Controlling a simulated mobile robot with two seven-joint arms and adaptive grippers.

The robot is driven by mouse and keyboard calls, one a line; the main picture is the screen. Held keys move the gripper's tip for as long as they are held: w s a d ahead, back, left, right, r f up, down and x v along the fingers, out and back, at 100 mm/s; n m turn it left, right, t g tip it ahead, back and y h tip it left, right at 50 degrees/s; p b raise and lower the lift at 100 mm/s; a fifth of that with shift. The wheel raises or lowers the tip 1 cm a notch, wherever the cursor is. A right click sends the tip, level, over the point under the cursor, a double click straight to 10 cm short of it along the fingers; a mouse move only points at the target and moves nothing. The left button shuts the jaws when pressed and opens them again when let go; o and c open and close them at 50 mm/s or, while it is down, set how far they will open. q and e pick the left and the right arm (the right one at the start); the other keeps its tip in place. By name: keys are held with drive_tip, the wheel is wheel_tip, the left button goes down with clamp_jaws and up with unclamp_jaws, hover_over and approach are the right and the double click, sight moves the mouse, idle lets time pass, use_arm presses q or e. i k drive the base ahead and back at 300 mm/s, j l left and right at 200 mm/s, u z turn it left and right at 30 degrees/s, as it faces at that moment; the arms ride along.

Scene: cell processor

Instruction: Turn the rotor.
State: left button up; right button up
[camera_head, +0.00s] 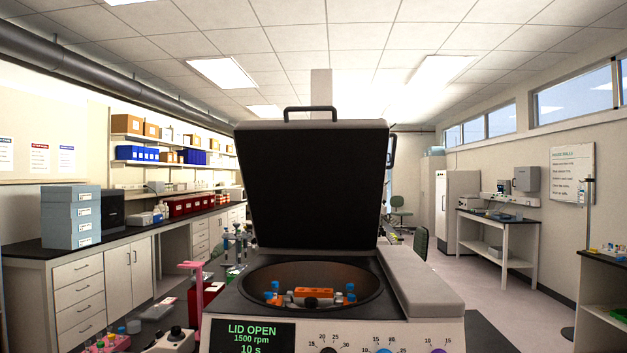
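The rotor (314,296) is an orange piece with a dark hub, low inside the round dark bowl of the centrifuge (415,290). Blue-capped tubes stand at its left and right ends. The centrifuge lid (318,190) stands upright and open behind the bowl, with a handle on its top edge. The front display (252,338) reads "LID OPEN", 1500 rpm, 10 s. Several knobs sit to its right. Neither of my grippers shows in the head view.
A pink stand (197,300) and a small white device (172,342) stand left of the centrifuge. A pink tube rack (105,345) is at the lower left edge. A long bench with blue-grey boxes (71,217) runs along the left wall. The space above the bowl is clear.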

sight(311, 303)
drive_tip(key=i+j, duration=0.2)
drive_tip(key=i, duration=0.2)
drive_tip(key=i+j, duration=0.25)
drive_tip(key=i, duration=0.2)
drive_tip(key=l+z, duration=0.2)
